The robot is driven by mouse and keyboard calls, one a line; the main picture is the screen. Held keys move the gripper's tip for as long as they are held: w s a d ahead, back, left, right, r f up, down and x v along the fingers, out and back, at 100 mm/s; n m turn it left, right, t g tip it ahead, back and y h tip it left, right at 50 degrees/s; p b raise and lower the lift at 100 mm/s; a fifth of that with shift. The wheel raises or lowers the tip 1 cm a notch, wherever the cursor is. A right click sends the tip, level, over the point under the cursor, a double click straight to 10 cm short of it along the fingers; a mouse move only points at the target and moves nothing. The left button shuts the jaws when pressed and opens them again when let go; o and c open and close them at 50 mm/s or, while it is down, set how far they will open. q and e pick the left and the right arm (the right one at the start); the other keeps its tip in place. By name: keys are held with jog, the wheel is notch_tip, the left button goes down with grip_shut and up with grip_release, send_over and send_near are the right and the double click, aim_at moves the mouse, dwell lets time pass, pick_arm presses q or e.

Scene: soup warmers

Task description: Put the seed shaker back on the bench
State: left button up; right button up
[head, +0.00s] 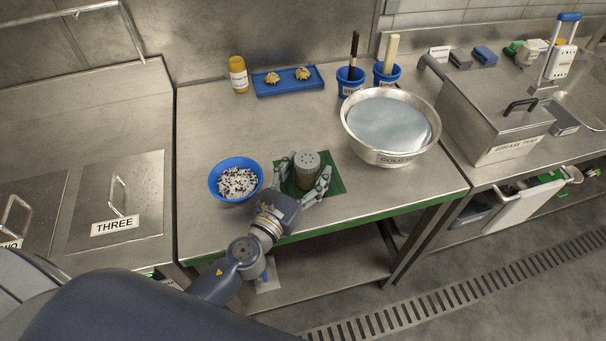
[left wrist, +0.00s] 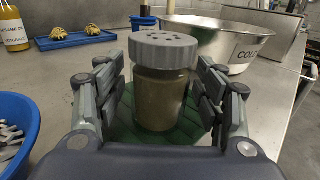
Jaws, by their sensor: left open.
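The seed shaker (head: 306,170) has a grey lid with holes and a brownish body. It stands upright on a green mat (head: 332,184) on the steel bench (head: 228,130). My left gripper (head: 305,182) is open, with one finger on each side of the shaker. In the left wrist view the shaker (left wrist: 163,85) stands between the open fingers, with gaps visible on both sides. The green mat (left wrist: 122,140) shows under it. My right gripper is not in view.
A blue bowl (head: 214,180) of black and white bits stands left of the shaker. A large steel bowl (head: 420,155) stands to the right. A blue tray (head: 290,88), a bottle (head: 238,75) and two blue cups (head: 350,78) stand behind. The bench's front edge is close.

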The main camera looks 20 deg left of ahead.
pick_arm(q)
jog(key=shift+r, duration=0.3)
jog(key=s+b, duration=0.1)
jog(key=s, duration=0.2)
jog(key=s+a+b, duration=0.1)
jog(key=s+b, duration=0.1)
jog(key=s, duration=0.2)
jog(key=s+b, duration=0.1)
jog(key=s, duration=0.2)
jog(key=shift+s+a+f+b, duration=0.2)
jog(key=shift+a+f+b, duration=0.1)
jog(key=shift+a+f, duration=0.1)
jog(key=shift+s+a+r+b, duration=0.15)
jog(key=shift+s+r+b, duration=0.15)
jog(key=shift+s, duration=0.45)
